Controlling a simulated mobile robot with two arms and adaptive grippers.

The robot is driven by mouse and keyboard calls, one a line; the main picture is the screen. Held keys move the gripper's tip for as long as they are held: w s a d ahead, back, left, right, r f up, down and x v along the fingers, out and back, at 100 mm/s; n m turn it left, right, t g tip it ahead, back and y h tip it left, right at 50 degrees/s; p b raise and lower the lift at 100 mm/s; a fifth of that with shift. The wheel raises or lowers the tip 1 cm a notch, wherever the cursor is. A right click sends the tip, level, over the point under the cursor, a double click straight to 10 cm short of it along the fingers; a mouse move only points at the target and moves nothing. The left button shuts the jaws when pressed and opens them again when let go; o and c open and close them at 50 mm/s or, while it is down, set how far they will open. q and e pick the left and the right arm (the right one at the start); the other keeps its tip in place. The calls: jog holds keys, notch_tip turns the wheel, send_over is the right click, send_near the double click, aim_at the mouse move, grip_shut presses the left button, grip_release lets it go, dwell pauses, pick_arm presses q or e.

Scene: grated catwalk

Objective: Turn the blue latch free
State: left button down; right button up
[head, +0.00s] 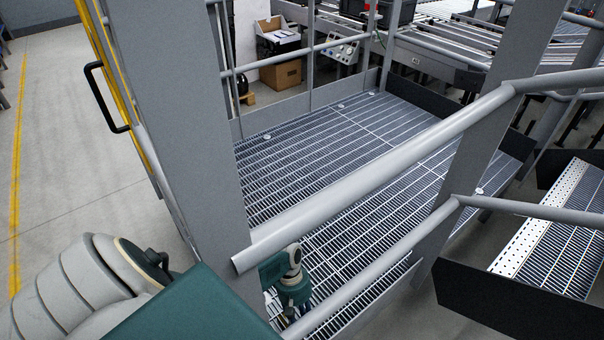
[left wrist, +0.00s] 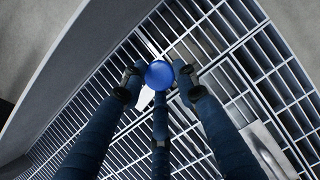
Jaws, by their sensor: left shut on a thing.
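The blue latch (left wrist: 159,74) shows in the left wrist view as a smooth, round blue knob. The fingers of my left gripper (left wrist: 158,84) are closed around it, with one fingertip at its left, one at its right and one below. The latch's mount is hidden behind the knob and fingers. In the head view the latch does not show. My left arm comes in at the lower left there, and part of it shows behind the grey rails. My right gripper is in neither view.
Grey tubular rails (head: 390,142) and a wide grey post (head: 180,110) stand close in front of my left arm. Beyond them lies a bare grated catwalk floor (head: 340,160). A cardboard box (head: 282,76) and roller conveyors (head: 450,45) stand at the back.

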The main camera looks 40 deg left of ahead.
pick_arm(q)
jog(key=shift+w+d+m+g, duration=0.15)
jog(key=shift+m+g, duration=0.15)
jog(key=shift+m, duration=0.8)
jog(key=c, duration=1.3)
grip_release()
jog(key=shift+y, duration=0.3)
jog(key=v, duration=1.2)
